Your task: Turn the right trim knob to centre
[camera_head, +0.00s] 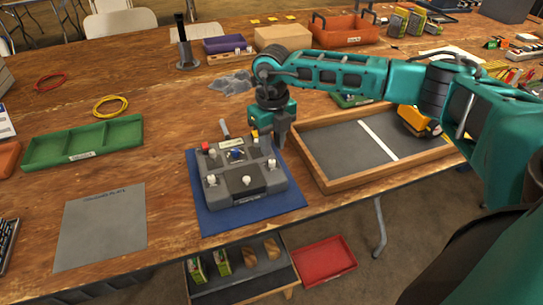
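A grey control box (240,193) sits on a blue mat (208,221) near the table's front edge. Its top carries small white knobs at the left (212,179), front middle (247,180) and right (271,163). A red part, a blue part and a grey lever stand towards its back. I cannot read which control is the trim knob. My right gripper (279,142) points down at the box's back right corner, behind the right white knob. Whether it touches anything, or how far its fingers are apart, is unclear. My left gripper is out of view.
A wood-framed tray (322,179) with a yellow object stands close on the right. A green tray (82,146) and a grey sheet (100,226) lie left. Below the front edge are a shelf with small items and a red tray (324,261).

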